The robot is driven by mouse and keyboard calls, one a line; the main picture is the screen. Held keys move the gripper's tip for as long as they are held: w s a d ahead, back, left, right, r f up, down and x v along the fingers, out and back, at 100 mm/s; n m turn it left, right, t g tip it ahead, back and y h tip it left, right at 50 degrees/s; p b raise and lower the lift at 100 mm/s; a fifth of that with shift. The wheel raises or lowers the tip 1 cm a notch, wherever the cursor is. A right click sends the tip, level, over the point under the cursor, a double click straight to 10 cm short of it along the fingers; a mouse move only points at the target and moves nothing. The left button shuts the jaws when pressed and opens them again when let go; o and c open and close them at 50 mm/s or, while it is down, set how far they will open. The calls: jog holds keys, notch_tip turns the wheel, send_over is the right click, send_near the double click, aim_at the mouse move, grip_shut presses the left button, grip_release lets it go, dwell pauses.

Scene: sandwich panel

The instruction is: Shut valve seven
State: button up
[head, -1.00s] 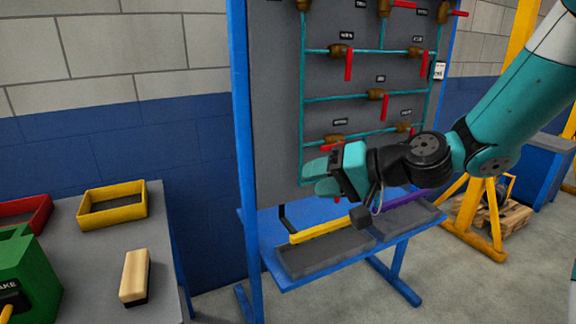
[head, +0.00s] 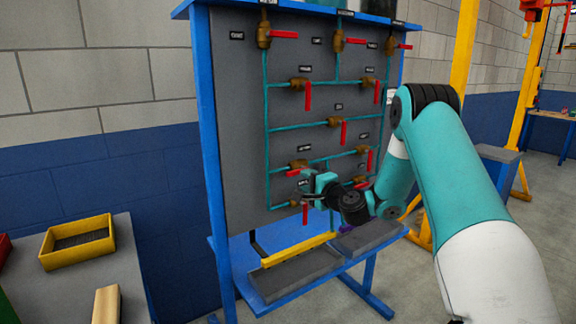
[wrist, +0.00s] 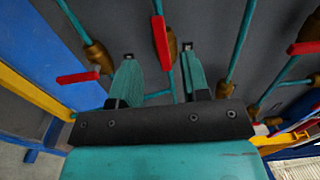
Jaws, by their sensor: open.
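A grey panel (head: 236,130) carries teal pipes with several brass valves and red handles. The small black labels are too small to read, so I cannot tell which valve is seven. My gripper (head: 308,186) is open at the panel's lower left, between a valve with a short-looking red handle (head: 298,172) and a bottom valve with its handle down (head: 305,214). In the wrist view, a red handle (wrist: 160,42) with a brass body (wrist: 172,45) shows between the open fingertips (wrist: 157,55). I cannot tell whether they touch it. Another red handle (wrist: 78,77) lies left of the fingers.
A blue frame (head: 210,150) edges the panel. A yellow bar (head: 292,250) and grey trays (head: 295,272) sit on the ledge below. A side table with a yellow bin (head: 78,242) stands left. A yellow post (head: 462,50) stands right.

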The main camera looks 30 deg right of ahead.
aim_at(294, 174)
jog(key=w+p, duration=0.2)
jog(key=w, duration=0.5)
jog(key=shift+w, duration=0.3)
